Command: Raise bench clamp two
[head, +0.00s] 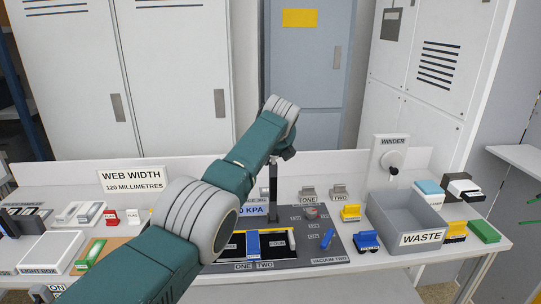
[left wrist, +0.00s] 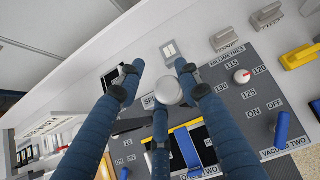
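My left gripper (head: 287,153) is at the end of the green and grey arm, above the back of the dark grey panel (head: 297,217). In the left wrist view its three fingers (left wrist: 158,88) are spread, around a pale grey round knob (left wrist: 168,91); I cannot tell whether they touch it. In the head view my arm hides this spot. On the panel, a blue bar (head: 252,243) lies in a dark bed with yellow edges, behind labels ONE and TWO (head: 264,265). At the back, small grey blocks are labelled ONE (head: 308,195) and TWO (head: 340,193). My right gripper is not in view.
A blue lever (head: 327,238) stands by the VACUUM TWO label. A red-tipped dial (head: 312,213) is on the panel. A grey WASTE bin (head: 408,222), a yellow block (head: 350,212) and a winder (head: 390,160) are at the right. A WEB WIDTH sign (head: 134,180) stands at the left.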

